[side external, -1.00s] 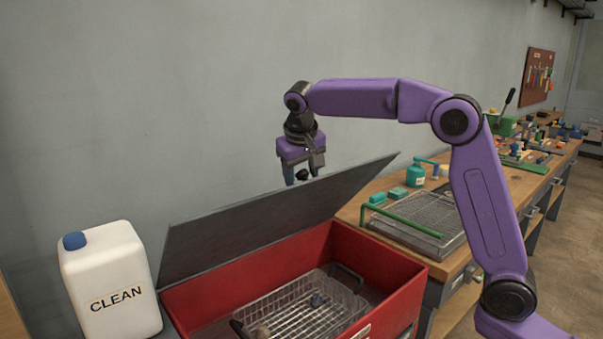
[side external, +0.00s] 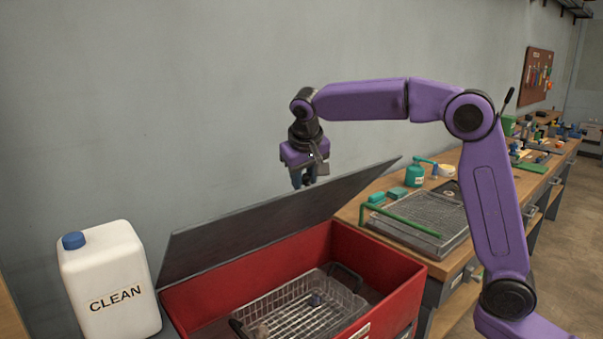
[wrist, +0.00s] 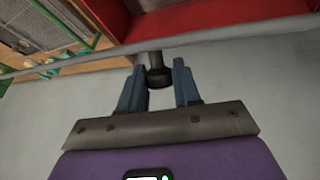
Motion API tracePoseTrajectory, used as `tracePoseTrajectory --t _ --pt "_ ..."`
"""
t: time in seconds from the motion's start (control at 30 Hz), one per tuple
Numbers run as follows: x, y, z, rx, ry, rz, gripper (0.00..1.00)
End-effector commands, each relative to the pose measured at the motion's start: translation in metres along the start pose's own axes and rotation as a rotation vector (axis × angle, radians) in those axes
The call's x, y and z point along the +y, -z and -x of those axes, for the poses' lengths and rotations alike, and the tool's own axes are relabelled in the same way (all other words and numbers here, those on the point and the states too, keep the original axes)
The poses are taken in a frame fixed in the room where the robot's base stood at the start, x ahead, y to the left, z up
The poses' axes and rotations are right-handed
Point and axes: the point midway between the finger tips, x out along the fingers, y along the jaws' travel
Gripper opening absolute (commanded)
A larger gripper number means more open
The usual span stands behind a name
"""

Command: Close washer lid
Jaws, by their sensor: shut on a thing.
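The red washer (side external: 385,282) stands with its grey lid (side external: 235,232) raised and tilted, its free edge up at the back. My gripper (side external: 304,183) is at the lid's upper edge, behind it. In the wrist view, the two blue fingers of my gripper (wrist: 158,88) are on either side of the black knob (wrist: 157,70) at the lid's edge, shut on it. In that view the lid edge shows as a thin grey strip (wrist: 235,38), with the red washer (wrist: 180,18) beyond it.
A wire basket (side external: 300,306) sits inside the washer, below its rim. A white CLEAN jug (side external: 108,280) stands at the left. A workbench with a wire-mesh tray (side external: 425,215) and a teal bottle (side external: 414,177) lies to the right. A grey wall is behind.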

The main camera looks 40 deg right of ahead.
Motion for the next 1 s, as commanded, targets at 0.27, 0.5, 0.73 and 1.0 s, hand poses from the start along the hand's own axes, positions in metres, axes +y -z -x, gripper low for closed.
tracePoseTrajectory --t 0.27,0.5,0.73,1.0 --pt "0.002 -0.029 -0.011 0.067 0.005 -0.02 0.0" --pt "0.001 -0.056 -0.021 0.076 0.004 -0.022 0.0" --pt "0.001 -0.085 -0.034 0.073 0.003 -0.019 0.0" --pt "-0.002 -0.129 -0.059 0.072 0.001 -0.015 0.0"
